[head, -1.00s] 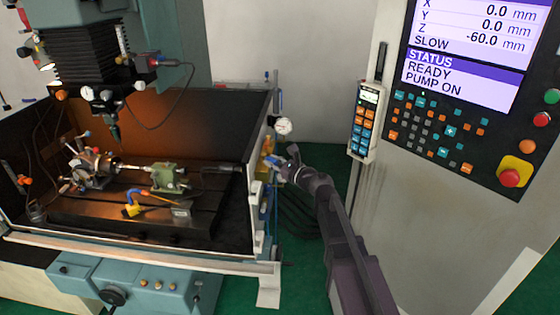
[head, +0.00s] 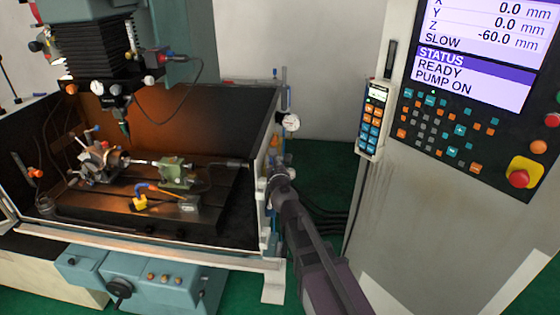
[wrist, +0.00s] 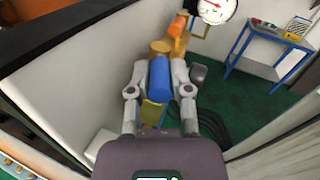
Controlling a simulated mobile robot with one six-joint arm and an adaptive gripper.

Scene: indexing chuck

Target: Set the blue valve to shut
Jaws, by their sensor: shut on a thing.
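My gripper (wrist: 160,72) is shut on a blue valve handle (wrist: 159,77), with one grey finger on each side of it. The handle points toward the camera in the wrist view. Behind it are brass-yellow fittings (wrist: 161,47) along the outside of the machine's enclosure wall. In the head view my gripper (head: 277,172) is at the right outer side of the enclosure, and the arm hides the held handle. The angle of the valve stem cannot be told.
A white round gauge (wrist: 215,10) stands above the fittings. The pale enclosure wall (wrist: 85,72) is close on the left. Dark hoses (wrist: 215,130) lie on the green floor. A control cabinet (head: 420,215) with a screen stands to the right of my arm.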

